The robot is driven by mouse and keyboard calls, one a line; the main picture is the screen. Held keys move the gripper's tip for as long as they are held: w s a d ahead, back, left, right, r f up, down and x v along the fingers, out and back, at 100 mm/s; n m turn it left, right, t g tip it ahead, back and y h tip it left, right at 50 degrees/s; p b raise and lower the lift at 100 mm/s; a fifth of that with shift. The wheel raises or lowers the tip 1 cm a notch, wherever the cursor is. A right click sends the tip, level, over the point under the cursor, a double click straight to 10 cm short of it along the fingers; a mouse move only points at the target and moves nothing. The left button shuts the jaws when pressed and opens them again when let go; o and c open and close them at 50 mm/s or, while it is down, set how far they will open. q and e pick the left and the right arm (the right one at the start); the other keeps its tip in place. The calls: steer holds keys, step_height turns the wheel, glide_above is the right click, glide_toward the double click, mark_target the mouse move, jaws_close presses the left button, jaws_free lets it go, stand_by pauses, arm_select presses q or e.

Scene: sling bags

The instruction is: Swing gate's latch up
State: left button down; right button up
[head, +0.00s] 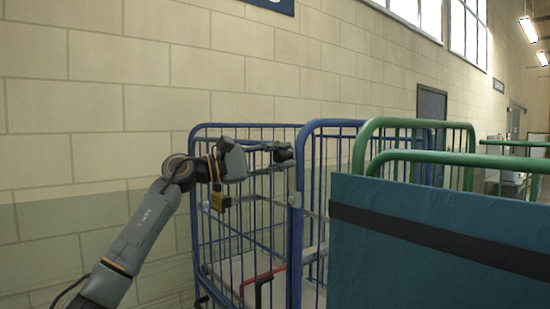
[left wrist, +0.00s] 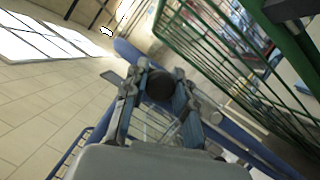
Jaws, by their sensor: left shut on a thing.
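The gate (head: 297,240) is part of a blue-framed wire cage in the middle of the head view. The latch's dark round knob (head: 285,155) is high beside the gate's near upright. My left gripper (head: 272,151) reaches across from the left at that height, its fingers shut on the knob. In the left wrist view, the fingers (left wrist: 160,92) are on both sides of the black knob (left wrist: 160,83). The fingers partly hide the latch, so its exact angle is hard to tell. My right gripper is not in view.
A teal panel with a black strap (head: 430,250) fills the right foreground. Green-framed cages (head: 420,125) stand behind it, close to the blue cage. A pale block wall (head: 90,120) runs along the left and back. A red handle (head: 262,277) shows low at the blue cage.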

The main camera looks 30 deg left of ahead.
arm_select(q)
steer(key=shift+s+d+r+m, duration=0.1)
steer(key=shift+d+m, duration=0.2)
steer(key=shift+m, duration=0.1)
steer(key=c, duration=1)
jaws_free()
steer(key=shift+d, duration=0.1)
steer(key=shift+c, duration=0.2)
steer(key=shift+s+a+f, duration=0.2)
steer(key=shift+s+a, duration=0.1)
steer(key=shift+a, duration=0.15)
steer(key=v, duration=1.1)
steer(key=shift+r, duration=0.2)
steer(key=shift+d, duration=0.15)
